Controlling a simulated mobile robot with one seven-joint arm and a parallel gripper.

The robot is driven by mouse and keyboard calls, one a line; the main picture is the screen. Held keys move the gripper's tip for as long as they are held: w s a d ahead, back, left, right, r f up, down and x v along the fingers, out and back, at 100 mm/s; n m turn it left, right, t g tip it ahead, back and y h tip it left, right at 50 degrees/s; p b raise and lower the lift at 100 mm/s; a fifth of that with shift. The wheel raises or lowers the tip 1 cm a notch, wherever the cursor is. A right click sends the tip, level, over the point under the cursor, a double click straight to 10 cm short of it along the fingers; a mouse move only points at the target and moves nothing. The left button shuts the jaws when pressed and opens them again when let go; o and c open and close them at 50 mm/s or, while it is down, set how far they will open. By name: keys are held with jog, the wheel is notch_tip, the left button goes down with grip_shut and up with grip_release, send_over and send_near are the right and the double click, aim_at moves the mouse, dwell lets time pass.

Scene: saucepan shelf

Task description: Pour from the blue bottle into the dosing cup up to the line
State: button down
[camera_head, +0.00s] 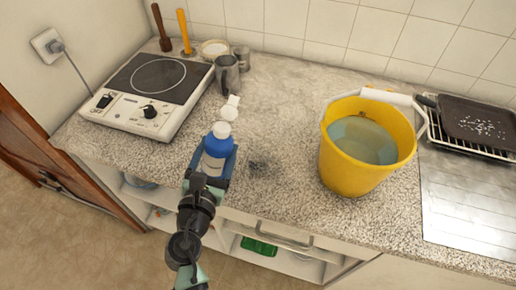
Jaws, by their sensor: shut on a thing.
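The blue bottle (217,146) has a white top and a pale label. It looks roughly upright near the counter's front edge. My gripper (213,164) is shut on the bottle, reaching in from the front. I cannot tell whether the bottle touches the counter. Just behind the bottle are small white items (230,108), a round one and a smaller one close together. One may be the dosing cup, but they are too small to be sure, and no line is visible on them.
A hotplate (152,88) stands to the left, with metal jugs (228,74) at its right. A yellow bucket (350,170) of liquid stands to the right. A dark pan (478,122) lies on a rack at far right. The counter (283,118) between bottle and bucket is mostly clear.

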jog(key=shift+w+d+r+m+g+p, duration=0.15)
jog(key=shift+d+m+g+p, duration=0.25)
jog(key=shift+m+p, duration=0.45)
jog(key=shift+d+r+m+y+p, duration=0.15)
jog(key=shift+r+m+y+p, duration=0.15)
jog(key=shift+r+m+p, duration=0.4)
jog(key=shift+f, duration=0.35)
jog(key=shift+d+r+m+p, duration=0.1)
jog(key=shift+r+m+p, duration=0.15)
jog(key=shift+p, duration=0.1)
jog(key=shift+f+m+g+y+b, duration=0.5)
jog(key=shift+f+m, duration=0.2)
jog(key=shift+f, duration=0.35)
dwell(0.7)
jog(key=shift+a+f+m+y, duration=0.3)
jog(key=shift+a+m+y, duration=0.1)
jog(key=shift+m, duration=0.2)
dwell(1.9)
jog(key=shift+a+r+m+g+p, duration=0.2)
jog(key=shift+m+g+p, duration=0.1)
jog(key=shift+m+p, duration=0.1)
dwell(1.1)
